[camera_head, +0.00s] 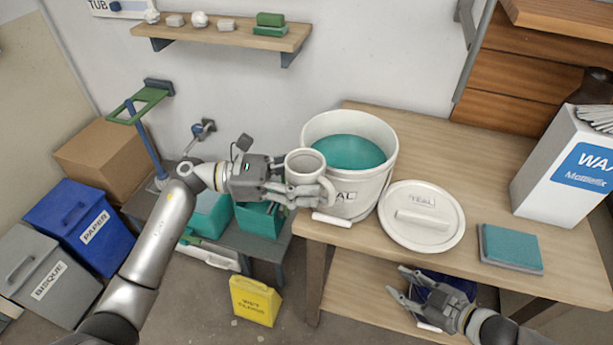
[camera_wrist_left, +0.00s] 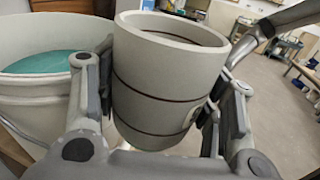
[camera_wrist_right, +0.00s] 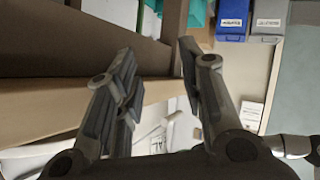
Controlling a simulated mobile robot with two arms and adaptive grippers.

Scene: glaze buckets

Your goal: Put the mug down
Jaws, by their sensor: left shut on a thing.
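The pale grey mug (camera_head: 305,166) is held upright in my left gripper (camera_head: 297,186), at the left side of the glaze bucket. In the left wrist view the mug (camera_wrist_left: 165,85) fills the space between the fingers, which press on its sides; it has thin dark bands and looks empty as far as I can see inside. My left gripper also shows there (camera_wrist_left: 163,125). My right gripper (camera_head: 408,296) is open and empty in front of the table's front edge; its spread fingers also show in the right wrist view (camera_wrist_right: 160,75).
A white bucket (camera_head: 372,190) of teal glaze stands on the wooden table (camera_head: 455,155). Its lid (camera_head: 421,232) lies to the right, then a teal slab (camera_head: 510,248) and a white wax box (camera_head: 570,165). Bare tabletop lies behind the lid.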

